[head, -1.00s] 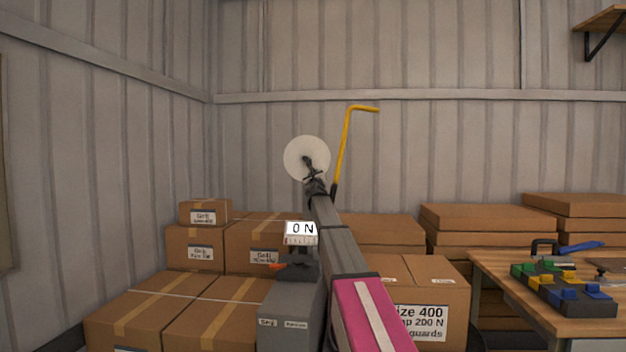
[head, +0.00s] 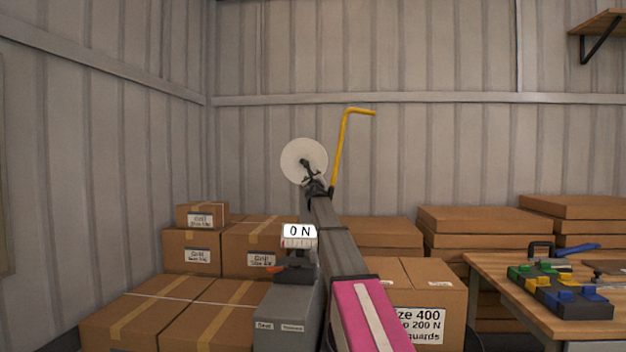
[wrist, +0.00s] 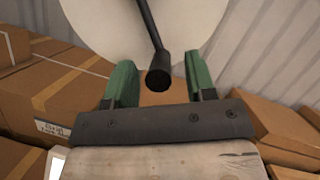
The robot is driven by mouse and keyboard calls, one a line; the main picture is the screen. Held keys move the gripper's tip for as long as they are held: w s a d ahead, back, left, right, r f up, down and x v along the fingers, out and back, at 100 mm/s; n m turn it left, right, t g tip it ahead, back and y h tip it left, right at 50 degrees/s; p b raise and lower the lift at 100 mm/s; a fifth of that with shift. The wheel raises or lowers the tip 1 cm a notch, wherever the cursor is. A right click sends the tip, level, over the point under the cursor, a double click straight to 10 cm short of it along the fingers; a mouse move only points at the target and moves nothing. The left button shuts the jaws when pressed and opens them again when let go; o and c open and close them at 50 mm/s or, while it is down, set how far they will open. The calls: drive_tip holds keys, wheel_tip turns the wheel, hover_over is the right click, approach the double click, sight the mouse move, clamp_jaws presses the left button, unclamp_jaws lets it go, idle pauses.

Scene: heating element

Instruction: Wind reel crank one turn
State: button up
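The reel is a pale round disc (head: 303,161) in front of the wall in the head view. It also fills the top of the wrist view (wrist: 195,25). A black crank arm (wrist: 149,25) crosses its face and ends in a dark round handle (wrist: 159,73). My gripper (wrist: 161,78) has two green fingers standing apart on either side of the handle. A gap shows on both sides, and neither finger appears to touch it. I cannot make out the green fingers in the head view. A small display (head: 299,231) reads 0 N.
A yellow bent rod (head: 341,150) rises right of the reel. The display sits above a grey box (head: 285,312). Cardboard boxes (head: 150,306) are stacked below and around. A wooden table (head: 487,276) at the right bears a tray with coloured blocks (head: 563,293).

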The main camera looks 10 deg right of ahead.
drive_tip(key=v, duration=0.7)
drive_tip(key=shift+s, duration=0.3)
drive_tip(key=shift+f, duration=0.1)
drive_tip(key=shift+c, duration=0.4)
